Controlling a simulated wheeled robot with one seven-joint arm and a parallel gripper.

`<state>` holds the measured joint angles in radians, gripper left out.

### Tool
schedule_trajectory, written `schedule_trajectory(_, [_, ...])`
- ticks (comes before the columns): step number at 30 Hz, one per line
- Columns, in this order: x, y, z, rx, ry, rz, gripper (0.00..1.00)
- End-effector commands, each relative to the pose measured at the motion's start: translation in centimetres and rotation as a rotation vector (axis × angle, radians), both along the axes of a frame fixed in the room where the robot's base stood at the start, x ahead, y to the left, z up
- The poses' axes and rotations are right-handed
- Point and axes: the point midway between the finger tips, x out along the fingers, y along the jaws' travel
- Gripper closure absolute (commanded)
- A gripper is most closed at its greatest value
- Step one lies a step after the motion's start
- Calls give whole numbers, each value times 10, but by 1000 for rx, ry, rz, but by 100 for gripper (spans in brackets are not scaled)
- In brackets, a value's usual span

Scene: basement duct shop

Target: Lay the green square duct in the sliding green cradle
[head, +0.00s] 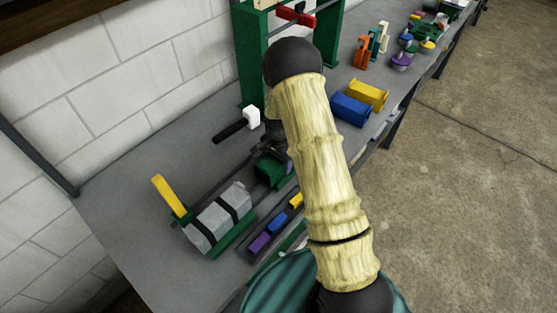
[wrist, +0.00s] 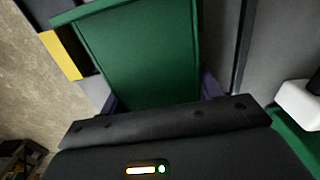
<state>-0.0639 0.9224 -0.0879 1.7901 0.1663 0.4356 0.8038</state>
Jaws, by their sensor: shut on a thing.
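My gripper (head: 275,145) points down over the bench, partly hidden by my arm in the head view. It is shut on the green square duct (head: 270,173), which sits low near the dark rails. In the wrist view the duct's broad green face (wrist: 140,55) fills the space ahead of the fingers (wrist: 160,100). A green cradle-like base (head: 236,240) shows at the front end of the rails, under a grey faceted duct (head: 212,225) with black straps. I cannot tell whether this base is the sliding cradle, or whether the held duct touches anything below.
A yellow lever (head: 168,194) rises beside the grey duct. A white-headed mallet (head: 252,117) lies behind my gripper. A strip of purple, blue and yellow blocks (head: 277,223) is at the front. Blue (head: 350,109) and yellow (head: 369,95) blocks lie right. The left bench top is bare.

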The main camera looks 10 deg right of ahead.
Motion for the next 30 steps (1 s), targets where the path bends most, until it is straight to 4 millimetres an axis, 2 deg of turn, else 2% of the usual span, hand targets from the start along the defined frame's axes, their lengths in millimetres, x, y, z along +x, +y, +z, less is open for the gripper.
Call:
schedule_trajectory(8, [0, 1, -4, 0, 0, 1, 70])
schedule_trajectory(9, [0, 1, -3, 0, 0, 1, 31])
schedule_trajectory(12, [0, 1, -3, 0, 0, 1, 15])
schedule_trajectory(24, [0, 1, 3, 0, 0, 2, 15])
schedule_trajectory(30, [1, 2, 24, 0, -4, 3, 15])
